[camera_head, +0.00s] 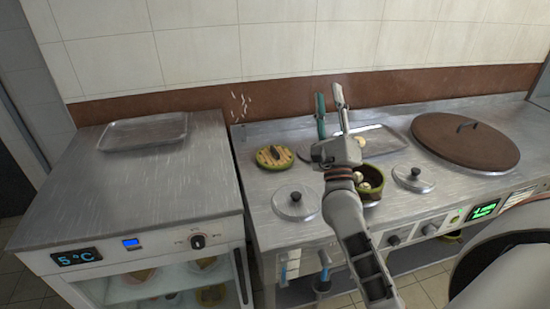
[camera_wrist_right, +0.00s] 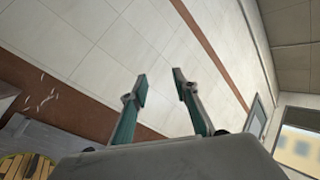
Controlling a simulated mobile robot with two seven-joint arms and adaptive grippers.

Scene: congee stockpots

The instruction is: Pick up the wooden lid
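A large round brown lid (camera_head: 465,143), which looks like the wooden lid, lies flat at the right of the metal worktop in the head view. It has a dark bar handle on top. My right gripper (camera_head: 329,97) is well to the left of it and points upward, apart from it. The gripper's two fingers stand apart with nothing between them in the right wrist view (camera_wrist_right: 163,88). The wrist view does not show the lid. My left gripper is out of the head view.
Two small metal lids with black knobs (camera_head: 296,204) (camera_head: 414,179) flank a brown pot (camera_head: 373,195) holding pale pieces. A round dish with wooden-looking strips (camera_head: 274,157) and a metal tray (camera_head: 398,150) are behind. Another tray (camera_head: 145,131) sits on the left fridge counter.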

